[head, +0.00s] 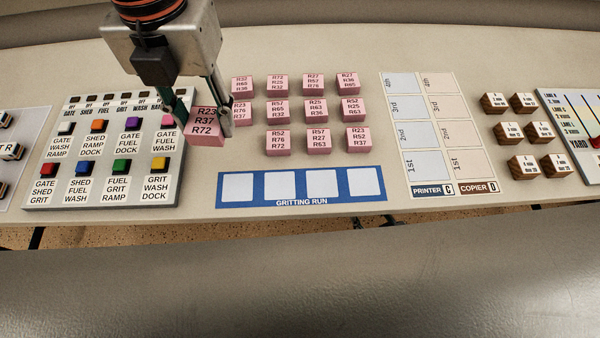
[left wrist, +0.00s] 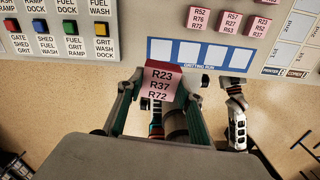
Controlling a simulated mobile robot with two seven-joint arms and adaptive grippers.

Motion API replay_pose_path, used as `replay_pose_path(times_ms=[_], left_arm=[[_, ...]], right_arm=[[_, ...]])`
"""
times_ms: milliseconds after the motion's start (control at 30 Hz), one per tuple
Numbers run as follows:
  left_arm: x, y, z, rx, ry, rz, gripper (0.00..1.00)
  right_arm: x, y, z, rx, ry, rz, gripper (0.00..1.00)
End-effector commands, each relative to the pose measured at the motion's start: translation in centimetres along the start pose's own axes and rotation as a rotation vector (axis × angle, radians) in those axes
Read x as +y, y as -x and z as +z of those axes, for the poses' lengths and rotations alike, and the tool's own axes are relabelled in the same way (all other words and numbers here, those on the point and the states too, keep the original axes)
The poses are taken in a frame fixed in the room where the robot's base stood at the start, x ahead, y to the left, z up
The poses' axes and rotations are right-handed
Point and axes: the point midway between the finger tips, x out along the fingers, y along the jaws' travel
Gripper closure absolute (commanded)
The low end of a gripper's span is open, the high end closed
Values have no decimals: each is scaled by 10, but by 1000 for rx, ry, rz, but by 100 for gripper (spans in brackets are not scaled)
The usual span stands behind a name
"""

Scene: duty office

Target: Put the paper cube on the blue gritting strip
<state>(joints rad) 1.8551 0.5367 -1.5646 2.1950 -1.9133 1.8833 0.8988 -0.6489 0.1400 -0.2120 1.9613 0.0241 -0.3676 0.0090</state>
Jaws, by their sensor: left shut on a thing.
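My left gripper (head: 207,118) is shut on a pink paper cube (head: 206,128) printed R23 R37 R72. It holds the cube at the right edge of the button board, left of the other cubes. In the left wrist view the same cube (left wrist: 159,84) sits between the two fingers, below the blue strip in the picture. The blue gritting strip (head: 301,203), labelled GRITTING RUN, lies at the table's front edge. Its several white squares are empty. It also shows in the left wrist view (left wrist: 190,66).
Several other pink cubes (head: 278,84) stand in rows behind the strip. The button board (head: 107,150) is at left. A printer and copier sheet (head: 426,134) lies right of the strip, with several wooden blocks (head: 509,131) beyond it.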

Motion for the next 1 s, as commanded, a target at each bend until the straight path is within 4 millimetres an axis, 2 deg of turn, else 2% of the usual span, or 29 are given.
replay_pose_path(times_ms=[100,300,433,900,1000], left_arm=[[-3,0,-3,0,84,1,86],[-4,0,-4,1,125,2,86],[-4,-12,-5,5,123,3,86],[-4,-122,-6,5,121,2,86],[-4,-140,-5,4,122,1,86]], right_arm=[[0,0,1,-1,0,0,60],[0,0,1,-1,0,0,60],[0,-1,1,-1,0,-1,60],[-1,0,1,0,0,-1,60],[-1,0,1,0,0,-1,60]])
